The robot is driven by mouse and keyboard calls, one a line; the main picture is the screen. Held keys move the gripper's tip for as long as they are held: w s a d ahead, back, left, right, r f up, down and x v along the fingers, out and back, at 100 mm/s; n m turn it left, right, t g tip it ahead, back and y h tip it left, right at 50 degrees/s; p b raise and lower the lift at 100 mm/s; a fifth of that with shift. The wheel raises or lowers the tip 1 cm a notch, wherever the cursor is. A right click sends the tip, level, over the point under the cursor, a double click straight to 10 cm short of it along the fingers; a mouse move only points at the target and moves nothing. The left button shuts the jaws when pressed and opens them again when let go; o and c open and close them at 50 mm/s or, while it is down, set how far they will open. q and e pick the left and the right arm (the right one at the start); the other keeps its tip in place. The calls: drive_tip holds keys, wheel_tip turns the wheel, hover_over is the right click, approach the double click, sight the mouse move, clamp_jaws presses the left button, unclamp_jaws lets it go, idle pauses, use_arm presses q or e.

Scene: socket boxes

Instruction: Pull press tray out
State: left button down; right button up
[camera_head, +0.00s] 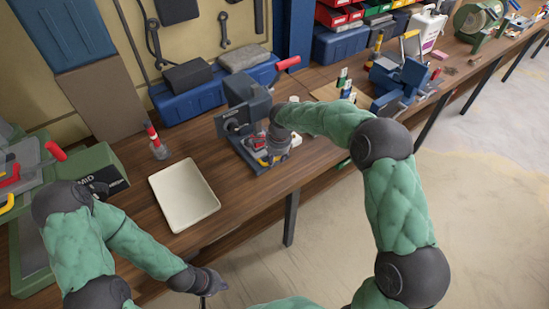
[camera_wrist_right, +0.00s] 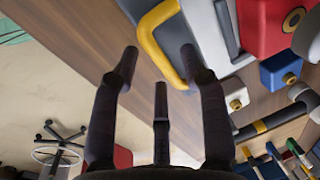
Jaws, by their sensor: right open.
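The press (camera_head: 245,108) stands on the wooden bench, a dark machine with a red-tipped lever (camera_head: 287,63). Its grey tray (camera_wrist_right: 201,22) has a yellow handle (camera_wrist_right: 160,38), which shows large in the right wrist view. My right gripper (camera_head: 274,150) is in front of the press. In the wrist view its dark fingers (camera_wrist_right: 160,58) are spread apart, with the yellow handle near the tips and nothing gripped. My arm and hand hide part of the tray in the head view. My left gripper (camera_head: 207,287) hangs at the bench's front edge, away from the press; its fingers are too small to judge.
An empty cream tray (camera_head: 184,196) lies left of the press. A red-topped bottle (camera_head: 157,143) stands behind it. A green machine (camera_head: 92,174) is at far left. A blue vise (camera_head: 400,82) and bins stand to the right. Open floor lies before the bench.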

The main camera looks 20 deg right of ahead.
clamp_jaws()
drive_tip(key=shift+s, duration=0.1)
drive_tip(key=s+d, duration=0.1)
drive_tip(key=s, duration=0.2)
drive_tip(key=s+d, duration=0.1)
drive_tip(key=s, duration=0.3)
drive_tip(key=s+d, duration=0.2)
drive_tip(key=s, duration=0.2)
drive_tip(key=shift+s+d, duration=0.1)
drive_tip(key=shift+s, duration=0.05)
unclamp_jaws()
drive_tip(key=shift+r, duration=0.1)
